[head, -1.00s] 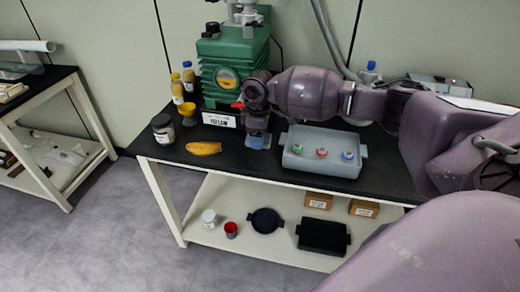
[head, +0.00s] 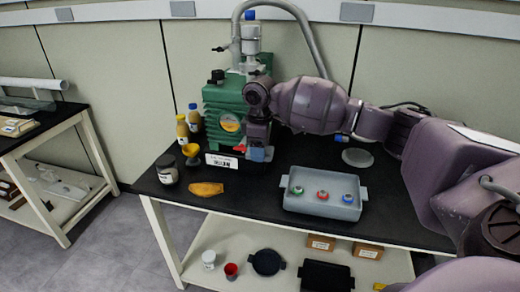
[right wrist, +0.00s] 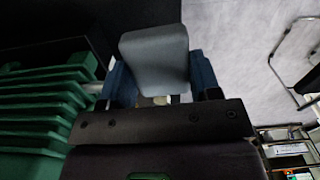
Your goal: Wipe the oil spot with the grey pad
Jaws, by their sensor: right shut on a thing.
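My right gripper (head: 258,154) is shut on the grey pad, with its blue fingers beside the front of the green pump. In the right wrist view the pad (right wrist: 155,55) is a pale grey block between the blue fingers (right wrist: 158,82). In the head view the pad is hard to tell from the fingers. An orange-yellow patch (head: 206,189) lies on the black tabletop, to the left of and nearer than the gripper. I cannot tell whether this patch is the oil spot; no other clear spot shows. My left gripper is not in view.
The green pump (head: 225,110) stands left of my right gripper, with a white label (head: 221,161) before it. A grey tray (head: 322,205) with coloured-capped vials is to the right. A jar (head: 167,170), yellow funnel (head: 191,152) and bottles stand left. The front middle is clear.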

